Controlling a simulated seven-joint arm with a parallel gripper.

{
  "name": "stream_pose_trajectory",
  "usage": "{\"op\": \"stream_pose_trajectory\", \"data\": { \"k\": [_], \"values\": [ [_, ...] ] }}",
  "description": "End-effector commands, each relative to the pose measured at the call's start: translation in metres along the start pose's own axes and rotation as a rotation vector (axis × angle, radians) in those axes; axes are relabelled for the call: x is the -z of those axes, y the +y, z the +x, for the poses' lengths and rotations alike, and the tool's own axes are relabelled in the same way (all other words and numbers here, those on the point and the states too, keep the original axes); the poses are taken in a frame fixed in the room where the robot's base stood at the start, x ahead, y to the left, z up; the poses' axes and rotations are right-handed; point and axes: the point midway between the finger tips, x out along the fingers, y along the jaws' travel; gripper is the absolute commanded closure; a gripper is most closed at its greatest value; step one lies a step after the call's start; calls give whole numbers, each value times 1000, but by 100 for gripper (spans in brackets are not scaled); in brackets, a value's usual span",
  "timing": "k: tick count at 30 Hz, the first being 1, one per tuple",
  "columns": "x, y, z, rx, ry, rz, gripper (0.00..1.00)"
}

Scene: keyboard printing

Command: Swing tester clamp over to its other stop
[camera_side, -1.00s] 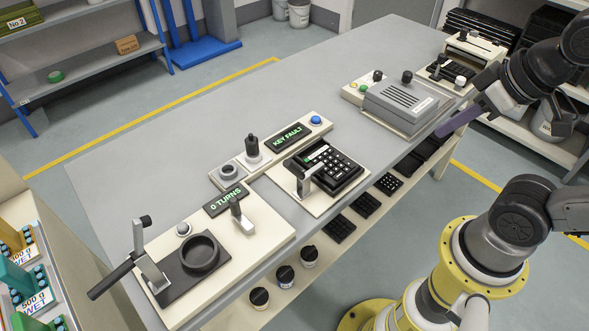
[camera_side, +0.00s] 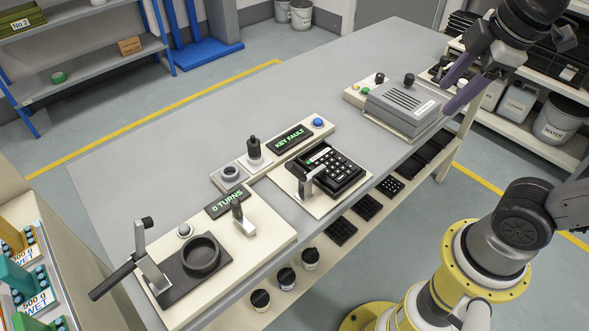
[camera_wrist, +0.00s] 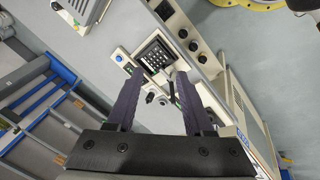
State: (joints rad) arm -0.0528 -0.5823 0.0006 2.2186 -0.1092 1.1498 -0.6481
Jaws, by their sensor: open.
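The tester (camera_side: 335,160) holds a black keypad on a cream base, beside a display reading "KEY FAULT" (camera_side: 290,139). Its clamp (camera_side: 311,181), a pale bracket with a dark arm, stands at the keypad's near-left edge. My gripper (camera_side: 449,98) is open and empty, high at the upper right beyond the grey box, well apart from the clamp. In the wrist view, my gripper's purple fingers (camera_wrist: 158,75) are spread, with the keypad (camera_wrist: 155,57) between and beyond their tips. The clamp there is small and partly hidden by the right finger.
A grey vented box (camera_side: 402,106) sits on the bench right of the tester. A black-knobbed lever (camera_side: 253,148) stands behind the tester. A station with a round cup (camera_side: 200,254) and "0 TURNS" display is at left. The back of the bench (camera_side: 250,105) is clear.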

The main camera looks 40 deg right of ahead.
Motion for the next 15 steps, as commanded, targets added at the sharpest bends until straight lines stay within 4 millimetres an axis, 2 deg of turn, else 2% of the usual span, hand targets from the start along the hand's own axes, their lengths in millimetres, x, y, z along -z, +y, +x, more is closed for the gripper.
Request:
{"op": "stream_pose_trajectory", "data": {
  "k": [4,8,12,15],
  "values": [
    [36,23,-5,42,-82,-294,48],
    [76,38,0,96,-157,-563,48],
    [124,44,15,159,-232,-829,48],
    [159,40,32,205,-283,-997,48]
  ]
}}
